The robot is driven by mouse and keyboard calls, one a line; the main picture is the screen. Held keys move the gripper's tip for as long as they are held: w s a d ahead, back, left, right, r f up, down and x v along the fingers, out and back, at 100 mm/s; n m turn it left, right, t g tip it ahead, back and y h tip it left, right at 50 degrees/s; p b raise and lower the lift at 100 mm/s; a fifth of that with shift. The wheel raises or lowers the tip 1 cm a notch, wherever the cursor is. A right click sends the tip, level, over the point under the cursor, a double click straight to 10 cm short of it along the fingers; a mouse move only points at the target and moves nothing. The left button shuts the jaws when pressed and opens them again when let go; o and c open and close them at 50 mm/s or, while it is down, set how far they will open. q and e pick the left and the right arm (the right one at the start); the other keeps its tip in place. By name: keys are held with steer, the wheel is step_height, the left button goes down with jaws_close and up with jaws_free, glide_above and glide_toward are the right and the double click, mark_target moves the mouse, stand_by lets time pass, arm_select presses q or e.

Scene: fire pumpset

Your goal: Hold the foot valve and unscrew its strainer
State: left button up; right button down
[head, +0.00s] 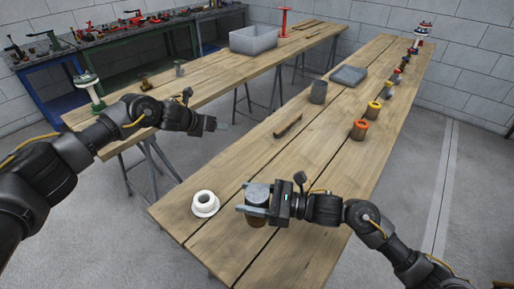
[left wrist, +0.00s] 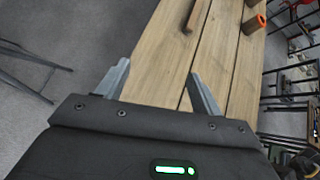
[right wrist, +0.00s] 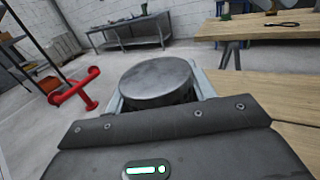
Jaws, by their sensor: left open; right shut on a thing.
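A round piece with a flat grey top and a brown lower part, apparently the foot valve with its strainer (head: 257,192), is upright at the near end of the long table. Which part is the strainer I cannot tell. My right gripper (head: 250,209) is shut on it from the right, one finger showing across its near side. The right wrist view shows its grey disc top (right wrist: 157,80) between the fingers. My left gripper (head: 218,124) is open and empty, up in the air to the far left of the piece. Its two spread fingers show in the left wrist view (left wrist: 160,82).
A white flanged ring (head: 205,203) stands just left of the held piece. A brown bar (head: 288,125), a grey cup (head: 318,92), a shallow grey tray (head: 348,75) and several orange and yellow-topped fittings lie farther back. A second table (head: 200,83) stands left, across a gap.

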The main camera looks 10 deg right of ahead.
arm_select(q)
steer(key=s+d+r+m+g+h, duration=0.1)
steer(key=s+d+r+m+g, duration=0.2)
steer(key=s+d+r+m, duration=0.6)
step_height(320, 180, up, 4)
steer(key=r+m+g+y, duration=0.1)
steer(key=m+g+y, duration=0.3)
steer(key=m+y, duration=0.7)
glide_above(257, 192)
steer(key=m+h, duration=0.3)
step_height(257, 192, down, 12)
steer(key=shift+s+f, duration=0.1)
steer(key=shift+f, duration=0.15)
steer(key=c, duration=0.9)
steer(key=shift+o, duration=0.3)
steer(key=n, duration=0.3)
steer(key=shift+n, duration=0.4)
